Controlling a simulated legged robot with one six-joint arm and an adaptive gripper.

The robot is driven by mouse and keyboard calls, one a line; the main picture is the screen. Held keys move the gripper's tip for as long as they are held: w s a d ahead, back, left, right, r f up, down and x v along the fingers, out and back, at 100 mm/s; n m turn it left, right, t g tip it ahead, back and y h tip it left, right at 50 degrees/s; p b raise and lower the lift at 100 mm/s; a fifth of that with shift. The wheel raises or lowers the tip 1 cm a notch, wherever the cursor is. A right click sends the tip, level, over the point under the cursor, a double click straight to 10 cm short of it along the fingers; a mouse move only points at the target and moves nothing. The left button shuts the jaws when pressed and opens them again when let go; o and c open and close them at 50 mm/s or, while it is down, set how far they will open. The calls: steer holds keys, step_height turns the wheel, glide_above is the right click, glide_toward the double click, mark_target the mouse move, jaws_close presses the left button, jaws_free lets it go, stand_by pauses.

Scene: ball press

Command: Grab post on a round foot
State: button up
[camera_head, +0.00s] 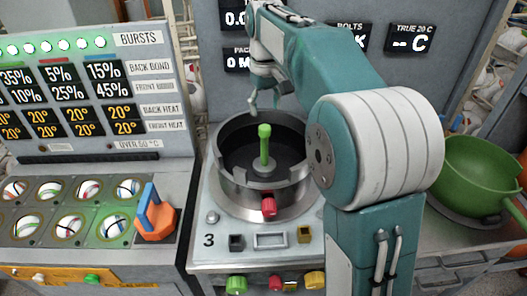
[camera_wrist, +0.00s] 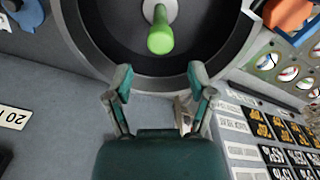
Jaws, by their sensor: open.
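The green post (camera_head: 264,148) stands upright on a grey round foot in the middle of a dark round metal well. Its knobbed top faces up. In the wrist view the green post (camera_wrist: 160,35) lies ahead of my fingertips, roughly centred between them, with its pale round foot partly showing behind it. My gripper (camera_head: 265,107) is just behind and above the post in the head view. My gripper (camera_wrist: 160,79) is open, its two fingers apart and empty, and does not touch the post.
An orange block with a blue handle (camera_head: 155,220) stands left, near a rack of balls. A green bowl (camera_head: 470,175) sits right. A display panel (camera_head: 75,95) rises at left.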

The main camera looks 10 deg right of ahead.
mark_target(264, 138)
step_height(264, 138, down, 4)
steer(key=shift+s+a+f, duration=0.1)
steer(key=shift+a, duration=0.05)
steer(key=f, duration=0.5)
steer(key=shift+w+f, duration=0.2)
steer(key=shift+f, duration=0.15)
steer(key=shift+c, duration=0.3)
jaws_close()
